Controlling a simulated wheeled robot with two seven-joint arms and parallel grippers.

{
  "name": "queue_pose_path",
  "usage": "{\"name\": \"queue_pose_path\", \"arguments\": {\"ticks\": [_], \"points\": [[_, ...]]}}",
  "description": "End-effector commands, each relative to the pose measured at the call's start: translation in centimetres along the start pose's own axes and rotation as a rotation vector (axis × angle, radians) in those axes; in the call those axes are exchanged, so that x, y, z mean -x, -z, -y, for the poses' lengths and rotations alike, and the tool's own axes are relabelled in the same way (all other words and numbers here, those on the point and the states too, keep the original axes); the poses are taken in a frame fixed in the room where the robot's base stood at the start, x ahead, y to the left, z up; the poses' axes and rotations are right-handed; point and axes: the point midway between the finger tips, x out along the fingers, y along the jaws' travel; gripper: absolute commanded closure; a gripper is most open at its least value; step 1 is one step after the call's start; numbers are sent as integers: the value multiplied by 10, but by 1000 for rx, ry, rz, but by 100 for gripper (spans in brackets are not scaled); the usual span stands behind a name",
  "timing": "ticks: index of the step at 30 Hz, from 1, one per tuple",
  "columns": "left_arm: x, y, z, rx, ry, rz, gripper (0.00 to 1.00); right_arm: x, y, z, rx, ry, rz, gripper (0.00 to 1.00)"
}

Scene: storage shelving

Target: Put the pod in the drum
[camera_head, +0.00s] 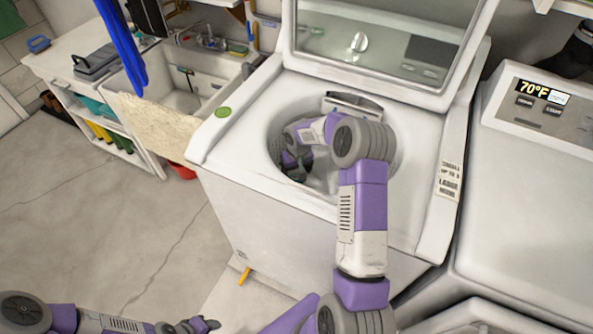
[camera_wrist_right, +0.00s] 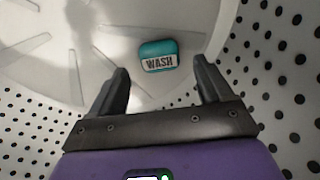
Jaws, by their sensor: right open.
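The pod (camera_wrist_right: 159,56) is a small teal block with a white label reading "WASH". In the right wrist view it lies inside the drum (camera_wrist_right: 50,140), on or just above the pale ribbed bottom near the perforated wall. My right gripper (camera_wrist_right: 160,72) is open, its two dark fingers apart on either side of the pod's line, not touching it. In the head view my right arm reaches through the washer's top opening, and the right gripper (camera_head: 294,166) is inside the drum; the pod is hidden there. My left gripper (camera_head: 203,325) is low at the left, away from the washer; its jaws are unclear.
The washer lid (camera_head: 385,35) stands open behind the opening. A green round thing (camera_head: 223,112) lies on the washer's left top corner. Another machine (camera_head: 530,190) stands at the right. A sink (camera_head: 190,95) and shelving are at the left; the floor before them is mostly clear.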

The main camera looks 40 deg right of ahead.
Motion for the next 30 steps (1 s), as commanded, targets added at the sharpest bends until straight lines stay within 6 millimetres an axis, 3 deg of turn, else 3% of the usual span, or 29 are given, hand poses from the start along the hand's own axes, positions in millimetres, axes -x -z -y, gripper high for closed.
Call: {"name": "queue_pose_path", "arguments": {"ticks": [5,18,24,30], "points": [[12,0,-4,0,0,0,57,19,3,0,-1,0,-3,20],[35,-2,-13,0,0,0,57,112,2,0,-1,0,-3,20],[38,-2,-14,0,0,0,57,130,2,0,0,-1,-1,20],[38,-2,-14,0,0,0,57,132,1,0,0,0,1,20]]}}
